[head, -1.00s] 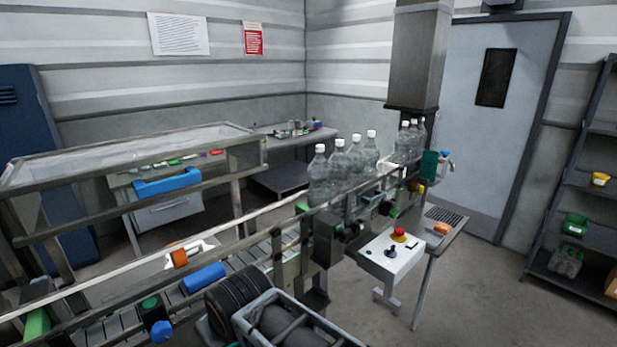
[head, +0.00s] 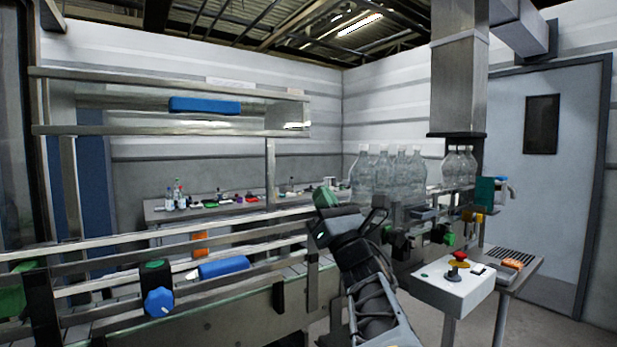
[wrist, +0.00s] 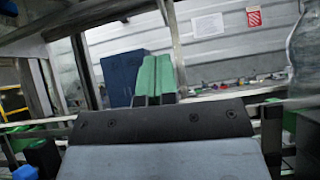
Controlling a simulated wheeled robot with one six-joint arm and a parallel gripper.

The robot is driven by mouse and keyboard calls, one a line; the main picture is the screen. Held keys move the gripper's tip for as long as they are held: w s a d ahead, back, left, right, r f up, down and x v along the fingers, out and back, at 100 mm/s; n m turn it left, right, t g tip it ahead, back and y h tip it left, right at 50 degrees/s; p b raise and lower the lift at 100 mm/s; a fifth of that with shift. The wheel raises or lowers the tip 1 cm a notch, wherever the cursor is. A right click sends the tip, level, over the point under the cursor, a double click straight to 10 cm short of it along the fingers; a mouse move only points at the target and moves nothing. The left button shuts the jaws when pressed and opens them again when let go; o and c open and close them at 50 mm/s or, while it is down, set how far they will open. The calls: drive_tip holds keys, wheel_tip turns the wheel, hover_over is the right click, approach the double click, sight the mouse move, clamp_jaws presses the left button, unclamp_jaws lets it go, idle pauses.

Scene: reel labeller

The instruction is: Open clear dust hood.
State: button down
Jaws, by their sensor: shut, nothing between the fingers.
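The clear dust hood (head: 60,130) is a metal-framed box with see-through panels above the left part of the conveyor. Its rails look level, with no wide gap visible in the head view. A blue bar handle (head: 204,105) is on its front. My gripper (head: 324,199), with green fingertips, is right of the hood and lower than the handle, apart from both. The fingers are shut and empty; in the wrist view the green fingers (wrist: 154,76) lie side by side. Metal bars at the wrist view's upper left may be the hood's frame; I cannot tell.
Clear bottles (head: 388,176) stand right of my gripper. A control box (head: 455,286) with a red button is at lower right.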

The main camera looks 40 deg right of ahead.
drive_tip(key=w+r+n+y+p, duration=0.1)
drive_tip(key=w+r+p, duration=0.5)
drive_tip(key=r, duration=0.5)
drive_tip(key=shift+w, duration=0.35)
